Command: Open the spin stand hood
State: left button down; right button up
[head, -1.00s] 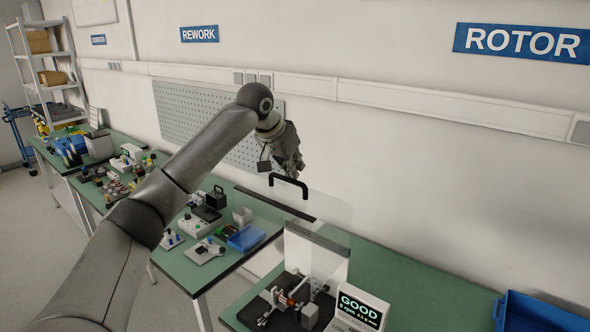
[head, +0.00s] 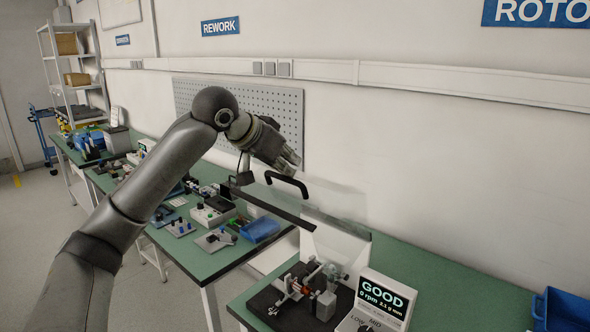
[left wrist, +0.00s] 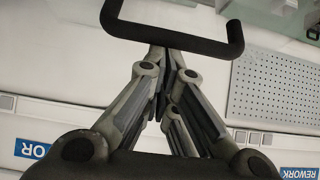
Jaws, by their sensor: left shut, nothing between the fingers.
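The clear spin stand hood (head: 335,203) is raised above the stand in the head view, with a dark strip (head: 272,208) along its edge. Its black U-shaped handle (head: 287,184) stands up from the hood. The spin stand (head: 303,290) below is uncovered at the front. My left gripper (head: 292,163) is just above the handle, shut and empty. In the left wrist view its fingers (left wrist: 170,62) meet close to the black handle (left wrist: 170,38), which crosses the top; I cannot tell whether they touch it. My right gripper is in neither view.
A display reading GOOD, 0 rpm (head: 382,298) stands right of the spin stand. A blue bin (head: 562,310) is at the right edge. Another green bench (head: 190,258) with several parts and a blue tray (head: 260,230) lies to the left. A pegboard (head: 285,115) is behind.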

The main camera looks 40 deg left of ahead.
pick_arm(q)
jog(key=shift+s+f, duration=0.25)
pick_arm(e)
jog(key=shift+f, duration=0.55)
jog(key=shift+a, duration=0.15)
pick_arm(q)
jog(key=shift+r, duration=0.1)
jog(key=shift+w+r+p, duration=0.25)
jog(key=shift+r+p, duration=0.1)
jog(key=shift+p, duration=0.05)
jog(key=w+r+p, duration=0.1)
jog(key=p, duration=0.1)
jog(key=w+r+p, duration=0.1)
jog(key=w+p, duration=0.1)
jog(key=shift+d, duration=0.15)
jog(key=shift+s+r+b, duration=0.25)
jog(key=shift+s+b, duration=0.5)
jog(key=shift+b, duration=0.05)
jog(key=b+v, duration=0.1)
jog(key=v, duration=0.7)
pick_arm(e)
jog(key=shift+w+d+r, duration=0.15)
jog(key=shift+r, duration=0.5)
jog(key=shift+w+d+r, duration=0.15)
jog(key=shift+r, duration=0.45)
